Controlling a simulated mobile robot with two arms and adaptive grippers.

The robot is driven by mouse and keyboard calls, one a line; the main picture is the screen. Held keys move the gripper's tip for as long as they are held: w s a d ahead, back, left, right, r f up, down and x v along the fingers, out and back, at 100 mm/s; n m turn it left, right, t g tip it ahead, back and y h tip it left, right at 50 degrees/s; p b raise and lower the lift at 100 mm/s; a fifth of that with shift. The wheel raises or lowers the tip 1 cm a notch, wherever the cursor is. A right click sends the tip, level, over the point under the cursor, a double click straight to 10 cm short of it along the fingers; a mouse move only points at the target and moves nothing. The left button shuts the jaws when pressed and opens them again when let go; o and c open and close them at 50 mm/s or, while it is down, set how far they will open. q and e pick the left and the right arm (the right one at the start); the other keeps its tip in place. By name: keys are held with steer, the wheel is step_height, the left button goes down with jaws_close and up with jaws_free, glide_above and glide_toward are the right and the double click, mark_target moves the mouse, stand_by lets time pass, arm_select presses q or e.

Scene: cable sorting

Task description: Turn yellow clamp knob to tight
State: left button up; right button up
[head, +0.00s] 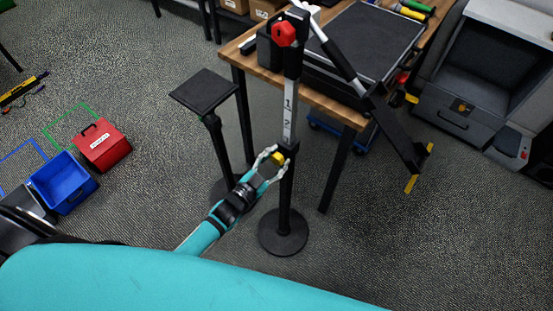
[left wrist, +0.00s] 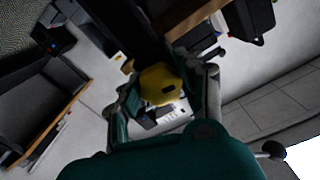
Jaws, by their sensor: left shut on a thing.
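The yellow clamp knob (head: 277,158) is on the side of a black upright stand (head: 287,195) with a round base. My left gripper (head: 270,160) is shut on the knob, with one finger on each side of it. In the left wrist view the yellow knob (left wrist: 160,88) sits between the fingertips of the left gripper (left wrist: 165,95), with a dark mark on its face. A red knob (head: 284,34) is near the top of the same stand. A pale scale strip with numbers (head: 289,108) runs between the two knobs. My right gripper is not in view.
A wooden table (head: 335,108) with a large black case (head: 362,45) stands just behind the stand. A black platform on a post (head: 204,90) is left of it. A red box (head: 103,145) and a blue bin (head: 62,182) are on the floor at left.

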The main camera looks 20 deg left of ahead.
arm_select(q)
steer(key=m, duration=0.4)
steer(key=shift+m+b, duration=0.3)
steer(key=shift+m, duration=0.1)
steer(key=m+b, duration=0.1)
steer(key=m, duration=0.3)
steer(key=shift+f+m, duration=0.1)
steer(key=shift+m, duration=0.2)
steer(key=m+b, duration=0.2)
steer(key=m, duration=0.3)
steer(key=shift+m+b, duration=0.35)
steer(key=shift+m, duration=0.45)
steer(key=o, duration=1.2)
steer(key=shift+r, duration=0.2)
steer(key=v, duration=1.2)
